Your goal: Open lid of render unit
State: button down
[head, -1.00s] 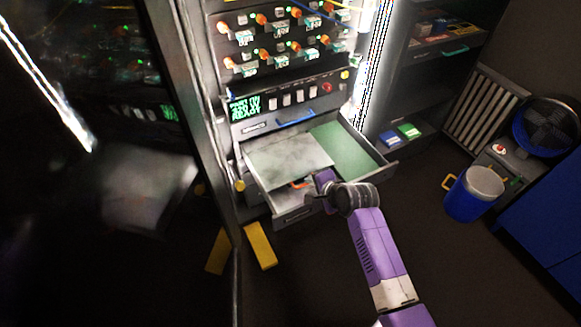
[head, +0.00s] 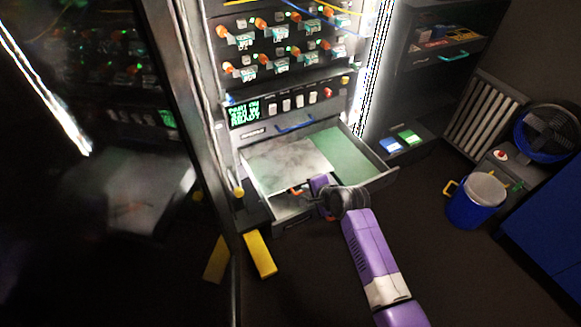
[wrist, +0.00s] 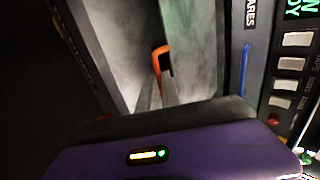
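An open drawer (head: 375,181) sticks out of the lit rack. In it lie a grey mottled panel (head: 285,158), probably the lid, and a green panel (head: 340,150) at its right. A small orange handle (head: 295,190) is at the grey panel's front edge. It also shows upright in the wrist view as an orange hook (wrist: 158,56). My gripper (head: 318,187) is over the drawer's front part, just right of the orange handle. In the wrist view its purple housing fills the bottom. Its fingers are not clear, and I cannot tell whether they touch the handle.
A dark glossy panel (head: 190,130) stands close on the left. A blue bucket (head: 466,212), a fan (head: 550,132) and a blue cabinet (head: 550,235) stand at the right. The floor between is clear.

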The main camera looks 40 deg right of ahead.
notch_tip(320, 180, up, 3)
jog(key=p, duration=0.3)
jog(key=shift+w+r+p, duration=0.1)
jog(key=shift+r+p, duration=0.05)
jog(key=shift+p, duration=0.25)
jog(key=shift+w+d+r+p, duration=0.1)
jog(key=shift+w+r+p, duration=0.1)
jog(key=shift+r+p, duration=0.65)
jog(key=shift+w+d+r+p, duration=0.1)
jog(key=shift+w+r+p, duration=0.05)
jog(key=shift+r+p, duration=0.6)
jog(key=r+p, duration=0.1)
jog(key=w+r+p, duration=0.1)
jog(key=r+p, duration=0.1)
jog(key=shift+w+d, duration=0.1)
jog(key=shift+w, duration=0.05)
